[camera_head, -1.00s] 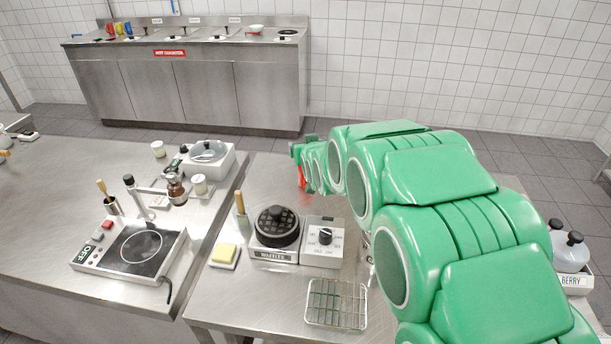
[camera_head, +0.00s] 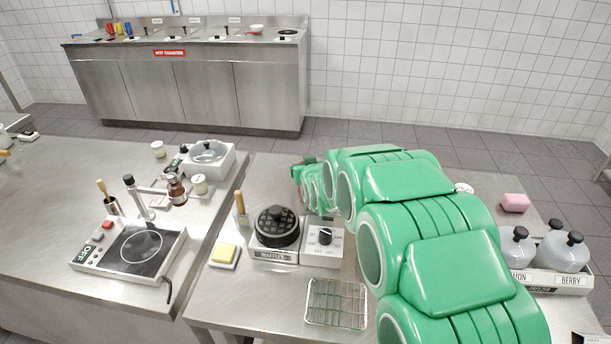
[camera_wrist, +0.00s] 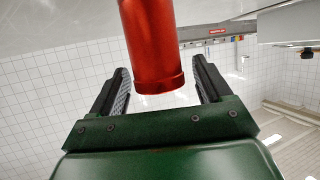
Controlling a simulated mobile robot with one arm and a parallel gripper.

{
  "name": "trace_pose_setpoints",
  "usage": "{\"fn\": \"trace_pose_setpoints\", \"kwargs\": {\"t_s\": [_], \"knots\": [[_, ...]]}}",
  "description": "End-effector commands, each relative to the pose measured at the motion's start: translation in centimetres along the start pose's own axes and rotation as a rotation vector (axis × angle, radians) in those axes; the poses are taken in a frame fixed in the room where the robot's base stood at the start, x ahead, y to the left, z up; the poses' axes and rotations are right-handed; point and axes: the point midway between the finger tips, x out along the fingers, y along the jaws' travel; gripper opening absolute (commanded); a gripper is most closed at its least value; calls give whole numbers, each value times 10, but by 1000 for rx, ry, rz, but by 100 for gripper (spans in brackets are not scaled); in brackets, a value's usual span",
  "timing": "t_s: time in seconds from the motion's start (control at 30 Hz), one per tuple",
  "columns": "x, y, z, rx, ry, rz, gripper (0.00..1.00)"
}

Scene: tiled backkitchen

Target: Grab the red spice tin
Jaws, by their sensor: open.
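The red spice tin (camera_wrist: 152,45) is a shiny red cylinder with a rim at its lower end in the wrist view. It lies in the gap between the two dark fingers of my gripper (camera_wrist: 160,75), and its upper part runs out of the frame. The fingers are apart on either side of it, with visible space at both sides. In the head view my gripper (camera_head: 298,171) is near the far left edge of the right-hand table, and my arm hides most of the tin there.
A waffle iron (camera_head: 277,228) stands left of my arm, with a wire rack (camera_head: 336,303) in front. A gap separates this table from the left one, which holds a hot plate (camera_head: 135,248).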

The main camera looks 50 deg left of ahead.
Motion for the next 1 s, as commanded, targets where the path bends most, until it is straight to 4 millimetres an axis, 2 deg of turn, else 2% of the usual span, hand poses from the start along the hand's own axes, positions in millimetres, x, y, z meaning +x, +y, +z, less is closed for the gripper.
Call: {"fn": "trace_pose_setpoints", "kwargs": {"t_s": [0.2, 0.47, 0.83, 1.0], "knots": [[15, 0, 0, -1, 0, 0, 78], [16, 0, -1, -1, 0, 0, 78], [16, 0, -1, -1, 0, 0, 21], [16, 0, -1, 0, 0, 0, 21]]}}
